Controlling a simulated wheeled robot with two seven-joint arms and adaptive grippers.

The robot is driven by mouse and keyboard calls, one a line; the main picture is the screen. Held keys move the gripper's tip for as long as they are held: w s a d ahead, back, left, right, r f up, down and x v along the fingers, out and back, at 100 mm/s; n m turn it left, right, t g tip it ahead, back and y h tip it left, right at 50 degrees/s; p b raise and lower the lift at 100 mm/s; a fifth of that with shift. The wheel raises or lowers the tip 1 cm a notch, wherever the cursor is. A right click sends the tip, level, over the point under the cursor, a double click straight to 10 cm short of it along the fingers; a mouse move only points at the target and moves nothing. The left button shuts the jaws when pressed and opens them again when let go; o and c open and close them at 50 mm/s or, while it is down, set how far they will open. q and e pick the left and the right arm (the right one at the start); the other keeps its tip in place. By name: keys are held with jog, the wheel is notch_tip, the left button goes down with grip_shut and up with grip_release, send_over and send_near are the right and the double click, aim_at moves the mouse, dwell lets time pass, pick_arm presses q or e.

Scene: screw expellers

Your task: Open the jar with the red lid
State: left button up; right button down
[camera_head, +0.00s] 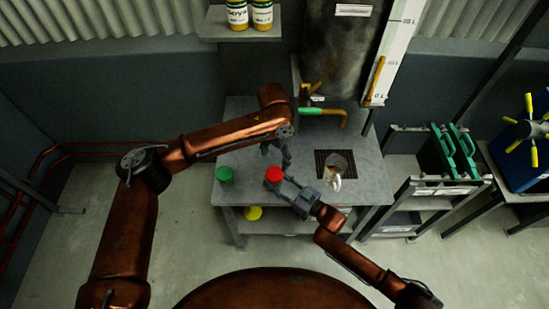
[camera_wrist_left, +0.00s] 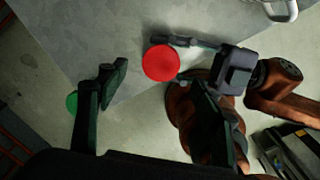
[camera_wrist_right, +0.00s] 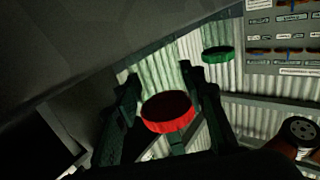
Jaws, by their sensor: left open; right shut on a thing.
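The jar's red lid (camera_head: 274,174) shows at the table's front edge in the head view. It also shows in the left wrist view (camera_wrist_left: 161,63) and, dark-topped with a red rim, in the right wrist view (camera_wrist_right: 170,122). The jar body is mostly hidden. My right gripper (camera_head: 282,182) comes from the right and is shut on the jar. Its fingers stand on both sides of the lid in the right wrist view. My left gripper (camera_head: 277,151) is open and empty, above and behind the lid; its spread fingers are on either side of the lid in the left wrist view.
A green-lidded jar (camera_head: 225,174) stands left of the red lid. A pipe tap (camera_head: 324,111) is behind, and a yellow item (camera_head: 253,213) sits on the lower shelf. The table (camera_head: 236,110) is clear at back left.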

aim_at(274, 173)
pick_arm(q)
jog(key=shift+s+a+f, duration=0.1)
jog(key=shift+s+f, duration=0.05)
jog(key=shift+s, duration=0.15)
jog(key=shift+f, duration=3.85)
jog(key=shift+c, duration=0.4)
